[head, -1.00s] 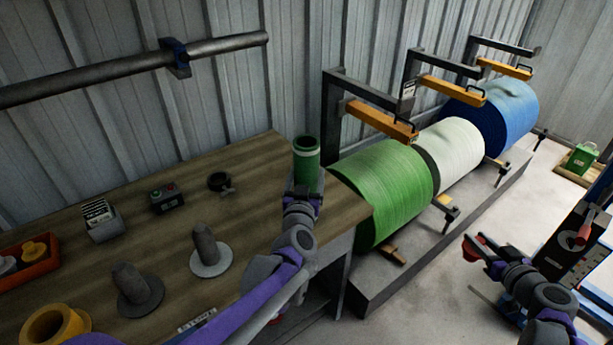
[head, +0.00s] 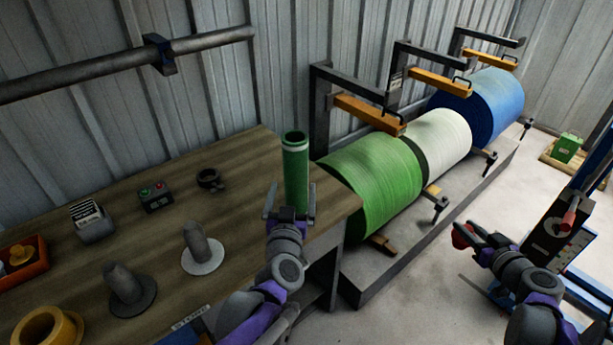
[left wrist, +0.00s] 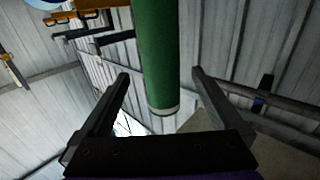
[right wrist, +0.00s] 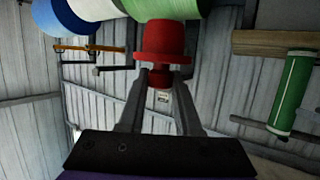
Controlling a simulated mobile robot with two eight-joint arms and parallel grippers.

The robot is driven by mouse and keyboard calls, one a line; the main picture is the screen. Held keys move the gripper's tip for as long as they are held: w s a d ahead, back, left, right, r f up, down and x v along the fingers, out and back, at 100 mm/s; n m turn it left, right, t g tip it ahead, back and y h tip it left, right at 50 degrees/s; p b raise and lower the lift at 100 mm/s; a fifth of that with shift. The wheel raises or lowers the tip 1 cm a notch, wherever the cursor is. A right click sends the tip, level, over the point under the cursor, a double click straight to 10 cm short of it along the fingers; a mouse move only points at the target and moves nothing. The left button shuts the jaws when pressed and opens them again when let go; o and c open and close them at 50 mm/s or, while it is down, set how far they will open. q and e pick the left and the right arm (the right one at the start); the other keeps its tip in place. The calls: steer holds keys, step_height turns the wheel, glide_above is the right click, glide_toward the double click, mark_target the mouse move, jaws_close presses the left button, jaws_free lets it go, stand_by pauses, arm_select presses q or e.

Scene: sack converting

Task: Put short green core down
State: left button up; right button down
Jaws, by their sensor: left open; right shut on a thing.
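The short green core (head: 296,170) stands upright near the right end of the wooden bench; its foot is hidden behind my left gripper in the head view. It has a pale ring near its top. My left gripper (head: 291,200) is open, its fingers spread to either side of the core. The core also shows between the fingers in the left wrist view (left wrist: 158,55), and apart, at the right, in the right wrist view (right wrist: 292,92). My right gripper (head: 468,232) is shut on a red flanged piece (right wrist: 165,40), held out over the floor.
The bench (head: 235,190) carries two grey pegs on round bases (head: 202,250), a yellow ring (head: 45,328), a red bin (head: 22,262) and a button box (head: 156,197). Right of it are a green roll (head: 372,180), a white roll (head: 440,143) and a blue roll (head: 485,103).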

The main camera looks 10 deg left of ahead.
arm_select(q)
steer(key=s, duration=0.3)
steer(key=shift+s+d, duration=0.3)
steer(key=shift+s, duration=0.1)
steer(key=s+d+f+m+g+h, duration=0.4)
steer(key=s+f+g+h, duration=0.3)
steer(key=s, duration=0.4)
steer(key=s+a+f+n+g+y, duration=0.1)
steer(key=s+a+f+g+y, duration=0.1)
steer(key=s+f, duration=0.3)
steer(key=s+a+f+n+g+y, duration=0.1)
steer(key=s+a+f+g, duration=0.3)
steer(key=s, duration=0.6)
steer(key=shift+a+f+y, duration=0.15)
steer(key=shift+f+y, duration=0.2)
steer(key=shift+y, duration=0.25)
